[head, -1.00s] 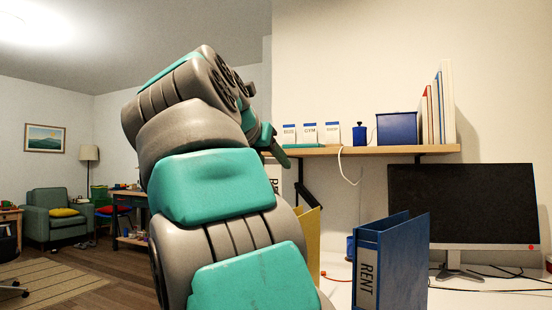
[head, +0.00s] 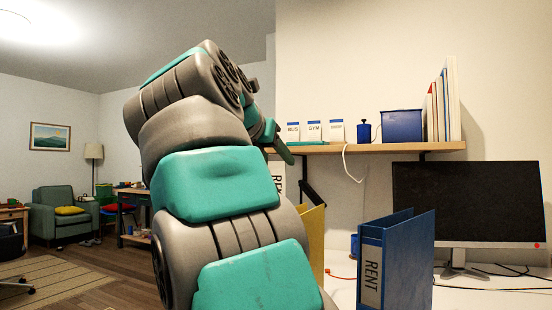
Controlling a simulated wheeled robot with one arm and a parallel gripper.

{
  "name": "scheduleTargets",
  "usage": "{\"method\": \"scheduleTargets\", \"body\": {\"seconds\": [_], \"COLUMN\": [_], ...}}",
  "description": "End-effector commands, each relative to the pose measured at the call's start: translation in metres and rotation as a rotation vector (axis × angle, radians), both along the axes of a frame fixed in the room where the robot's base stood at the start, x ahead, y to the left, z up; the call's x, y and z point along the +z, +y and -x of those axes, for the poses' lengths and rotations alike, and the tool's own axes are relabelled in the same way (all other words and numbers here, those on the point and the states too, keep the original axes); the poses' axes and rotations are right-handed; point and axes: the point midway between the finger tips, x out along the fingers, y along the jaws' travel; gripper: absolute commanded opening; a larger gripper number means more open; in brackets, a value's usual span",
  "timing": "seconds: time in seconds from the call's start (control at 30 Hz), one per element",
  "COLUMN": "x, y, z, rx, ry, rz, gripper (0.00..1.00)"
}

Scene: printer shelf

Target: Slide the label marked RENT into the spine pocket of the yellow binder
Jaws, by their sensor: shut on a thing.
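A white label marked RENT (head: 277,182) shows upright, its letters running down, just right of my arm and above the yellow binder (head: 314,240). My gripper (head: 285,153) is partly in view at the shelf's left end, shut on this label; my arm hides most of the hold. The yellow binder stands on the desk, partly behind my arm, and its spine and pocket are hidden. The label appears apart from the binder, but its lower end is hard to make out.
A wooden shelf (head: 380,148) runs above the desk. It carries white label cards (head: 314,131), a blue box (head: 402,126) and upright books (head: 452,105). A monitor (head: 466,203) stands at right. Cables lie on the white desk (head: 500,297).

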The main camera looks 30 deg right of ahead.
Motion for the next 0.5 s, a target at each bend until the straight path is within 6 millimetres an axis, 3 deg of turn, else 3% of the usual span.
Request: {"method": "scheduleTargets", "body": {"seconds": [0.5], "x": [-0.0097], "y": [-0.0004], "z": [0.0], "rx": [0.0], "ry": [0.0], "rz": [0.0], "gripper": [0.0]}}
